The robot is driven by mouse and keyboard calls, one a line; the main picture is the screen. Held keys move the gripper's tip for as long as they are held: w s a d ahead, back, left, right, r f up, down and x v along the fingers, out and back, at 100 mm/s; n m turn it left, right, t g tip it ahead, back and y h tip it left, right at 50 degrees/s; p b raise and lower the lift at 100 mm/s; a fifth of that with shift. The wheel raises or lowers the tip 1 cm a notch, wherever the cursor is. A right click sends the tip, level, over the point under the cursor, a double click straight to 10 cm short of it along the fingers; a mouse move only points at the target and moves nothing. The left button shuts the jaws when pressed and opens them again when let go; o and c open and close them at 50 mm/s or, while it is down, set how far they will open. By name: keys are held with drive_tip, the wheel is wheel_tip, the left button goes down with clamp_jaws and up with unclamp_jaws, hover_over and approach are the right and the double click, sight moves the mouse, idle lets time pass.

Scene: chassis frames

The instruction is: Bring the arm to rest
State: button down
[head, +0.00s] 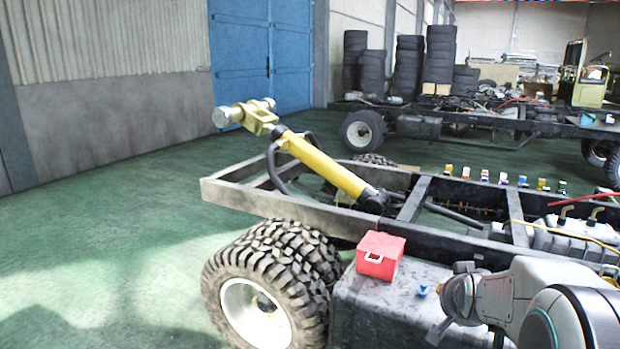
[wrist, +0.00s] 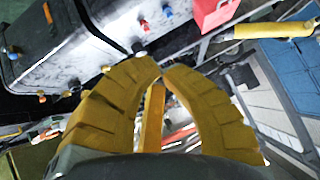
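My arm (head: 535,300) shows in the head view at the lower right, its pale grey links bent over the chassis near the dark box-shaped tank (head: 385,315). My gripper (wrist: 160,68) shows in the wrist view with two yellow ribbed fingers. Their tips come together and nothing is seen held at them. A yellow bar shows through the gap between the fingers, and I cannot tell how far behind them it lies. The gripper's fingers cannot be made out in the head view.
A red box (head: 380,256) and a small blue piece (head: 422,290) sit on the tank. The chassis frame (head: 290,208) carries a yellow cylinder (head: 322,165). Small coloured pieces line the far rail. Open green floor (head: 120,250) lies left of the large wheel (head: 262,285).

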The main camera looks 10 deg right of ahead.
drive_tip(key=s+a+r+n+g+y+p, duration=0.25)
drive_tip(key=s+a+r+n+p, duration=0.35)
drive_tip(key=s+a, duration=0.5)
drive_tip(key=s+a+r+n+g+p, duration=0.1)
drive_tip(key=s+a+p, duration=0.1)
drive_tip(key=s+a, duration=0.2)
drive_tip(key=s+a+r+n+g+y+p, duration=0.1)
drive_tip(key=s+a, duration=0.3)
drive_tip(key=s, duration=0.6)
drive_tip(key=shift+s+r+n+g+p, duration=0.4)
drive_tip(key=shift+r+g, duration=0.15)
drive_tip(key=shift+r, duration=0.1)
